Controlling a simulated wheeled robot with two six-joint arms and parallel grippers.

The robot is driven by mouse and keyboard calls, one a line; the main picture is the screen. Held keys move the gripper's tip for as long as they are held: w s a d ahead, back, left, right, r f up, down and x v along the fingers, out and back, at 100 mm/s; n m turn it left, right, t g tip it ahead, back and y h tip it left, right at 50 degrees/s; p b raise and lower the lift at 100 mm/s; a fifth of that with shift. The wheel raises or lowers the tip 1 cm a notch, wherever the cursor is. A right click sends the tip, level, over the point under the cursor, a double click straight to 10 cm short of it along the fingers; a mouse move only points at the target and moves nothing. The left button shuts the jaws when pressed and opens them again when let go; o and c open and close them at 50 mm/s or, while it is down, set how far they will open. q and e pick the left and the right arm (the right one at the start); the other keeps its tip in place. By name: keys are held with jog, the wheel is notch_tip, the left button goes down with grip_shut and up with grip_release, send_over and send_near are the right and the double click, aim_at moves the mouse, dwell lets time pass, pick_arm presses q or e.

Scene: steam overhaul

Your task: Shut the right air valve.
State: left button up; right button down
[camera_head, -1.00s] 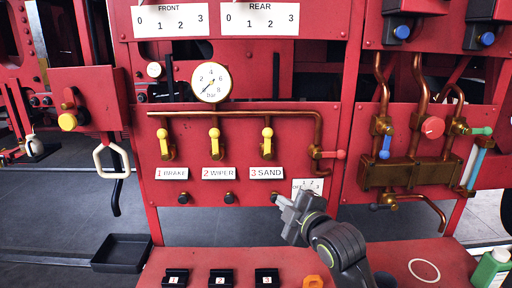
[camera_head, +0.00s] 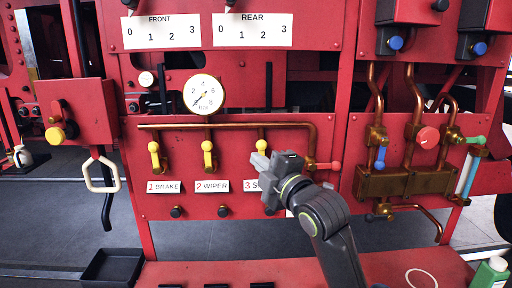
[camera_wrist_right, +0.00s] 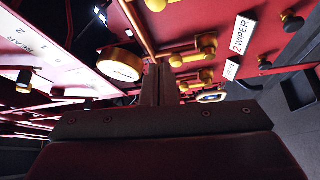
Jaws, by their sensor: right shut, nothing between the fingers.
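Three air valves with yellow handles sit in a row under a copper pipe: brake (camera_head: 154,148), wiper (camera_head: 207,147) and sand (camera_head: 261,145). All three handles point up in the head view. White labels name them 1 BRAKE (camera_head: 170,187), 2 WIPER (camera_head: 212,186) and 3 SAND, the last partly covered by my right gripper. My right gripper (camera_head: 262,161) is shut and empty, just below the sand handle and hiding that valve's lower body. I cannot tell whether it touches it. In the right wrist view the shut fingers (camera_wrist_right: 157,84) point toward the valves. My left gripper is out of view.
A round gauge (camera_head: 204,94) sits above the pipe. A red-handled lever (camera_head: 327,166) is right of the gripper. A brass block (camera_head: 398,181) with blue, red and green handles is farther right. A red bench (camera_head: 330,262) lies below, with a black tray (camera_head: 112,267) to its left.

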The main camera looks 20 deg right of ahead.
jog(key=w+d+p, duration=0.1)
jog(key=w+p, duration=0.3)
jog(key=w, duration=0.4)
jog(key=shift+d+p, duration=0.35)
jog(key=shift+d, duration=0.05)
jog(key=shift+w+a, duration=0.1)
